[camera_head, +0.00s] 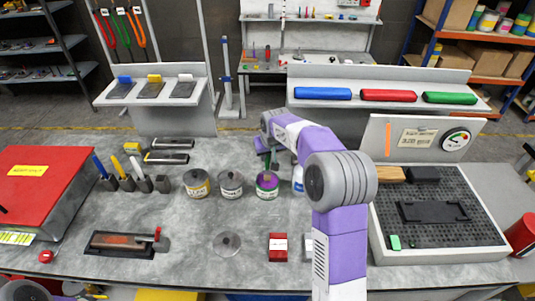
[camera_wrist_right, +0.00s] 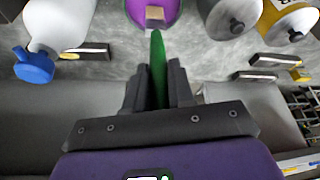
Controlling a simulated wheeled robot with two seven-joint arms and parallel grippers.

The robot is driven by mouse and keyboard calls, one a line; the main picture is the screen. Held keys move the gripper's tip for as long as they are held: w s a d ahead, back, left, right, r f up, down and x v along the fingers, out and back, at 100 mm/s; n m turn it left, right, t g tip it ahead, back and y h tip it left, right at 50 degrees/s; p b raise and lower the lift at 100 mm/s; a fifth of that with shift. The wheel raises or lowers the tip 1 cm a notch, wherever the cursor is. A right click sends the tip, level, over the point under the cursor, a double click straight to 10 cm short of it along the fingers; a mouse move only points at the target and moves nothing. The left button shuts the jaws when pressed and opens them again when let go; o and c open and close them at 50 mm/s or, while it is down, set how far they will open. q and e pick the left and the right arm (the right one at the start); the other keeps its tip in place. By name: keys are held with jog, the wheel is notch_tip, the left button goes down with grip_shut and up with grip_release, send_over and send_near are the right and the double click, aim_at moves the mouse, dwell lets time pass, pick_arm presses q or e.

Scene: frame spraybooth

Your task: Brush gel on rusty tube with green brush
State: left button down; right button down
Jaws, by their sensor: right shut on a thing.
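My right gripper (camera_wrist_right: 157,78) is shut on the green brush (camera_wrist_right: 157,55), which points away from the fingers toward the purple can (camera_wrist_right: 152,10). In the head view my right gripper (camera_head: 264,148) is just behind the purple can (camera_head: 267,185), partly hidden by my arm. Whether the brush tip touches the can or its contents I cannot tell. A rusty brown tube-like piece (camera_head: 122,240) lies in a black tray (camera_head: 95,250) at the front left of the table. My left gripper is not in view; only part of my left arm shows at the lower left corner.
Yellow-labelled (camera_head: 197,184) and grey (camera_head: 230,184) cans stand left of the purple can. A white bottle (camera_head: 298,179) is right of it. Brushes in holders (camera_head: 123,173) stand at left. A red box (camera_head: 278,246) and a grey disc (camera_head: 227,243) lie in front.

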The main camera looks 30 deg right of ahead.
jog(key=shift+f+b, duration=0.35)
jog(key=shift+f, duration=0.25)
dwell(1.6)
jog(key=shift+r, duration=0.1)
notch_tip(320, 180, up, 7)
jog(key=p, duration=0.5)
jog(key=shift+p, duration=0.4)
dwell(0.6)
